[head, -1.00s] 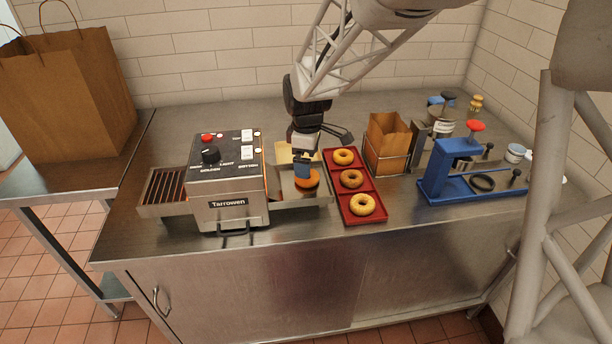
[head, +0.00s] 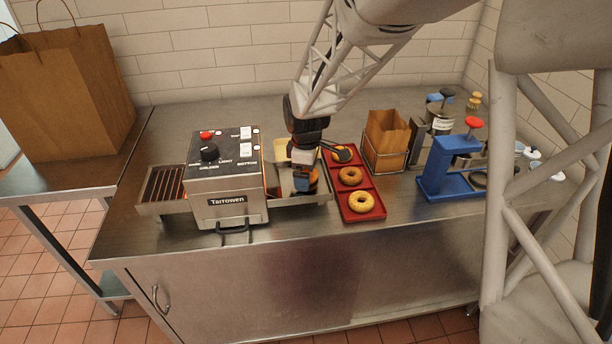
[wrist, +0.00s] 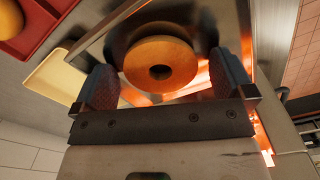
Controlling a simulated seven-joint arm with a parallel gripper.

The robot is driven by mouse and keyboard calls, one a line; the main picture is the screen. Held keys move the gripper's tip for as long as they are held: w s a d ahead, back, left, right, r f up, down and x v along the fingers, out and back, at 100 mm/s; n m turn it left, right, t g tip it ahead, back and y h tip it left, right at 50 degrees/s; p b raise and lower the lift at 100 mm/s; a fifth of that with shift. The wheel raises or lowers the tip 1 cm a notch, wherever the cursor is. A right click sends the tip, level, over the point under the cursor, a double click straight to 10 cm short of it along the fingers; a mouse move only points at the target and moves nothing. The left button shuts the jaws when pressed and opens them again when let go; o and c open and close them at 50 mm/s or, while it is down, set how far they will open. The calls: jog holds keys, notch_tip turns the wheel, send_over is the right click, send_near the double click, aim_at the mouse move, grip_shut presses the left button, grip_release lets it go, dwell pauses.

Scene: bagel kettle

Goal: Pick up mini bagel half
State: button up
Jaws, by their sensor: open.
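A round orange-brown mini bagel half (wrist: 161,64) with a hole in its middle shows in the wrist view. It lies on the metal tray (wrist: 115,18) at the toaster's outlet. My gripper (wrist: 160,85) is open, with one blue pad at the left and one at the right of the bagel half. I cannot tell whether either pad touches it. In the head view my gripper (head: 304,183) points down over the outlet tray and largely hides the bagel half.
The toaster (head: 224,180) stands left of my gripper. A red tray (head: 372,214) with several whole bagels lies close on the right. A paper bag in a wire holder (head: 387,140) and a blue press (head: 450,165) stand farther right.

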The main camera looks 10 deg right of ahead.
jog(key=shift+c, duration=0.5)
jog(key=c, duration=0.8)
jog(key=shift+r, duration=0.15)
jog(key=shift+c, duration=0.2)
jog(key=shift+r, duration=0.55)
jog(key=shift+s+r, duration=0.2)
jog(key=shift+r, duration=0.4)
jog(key=shift+s+r, duration=0.2)
jog(key=shift+r, duration=0.35)
jog(key=s+d+r, duration=0.1)
jog(key=s, duration=1.4)
jog(key=shift+d+r, duration=0.15)
jog(key=shift+d, duration=0.25)
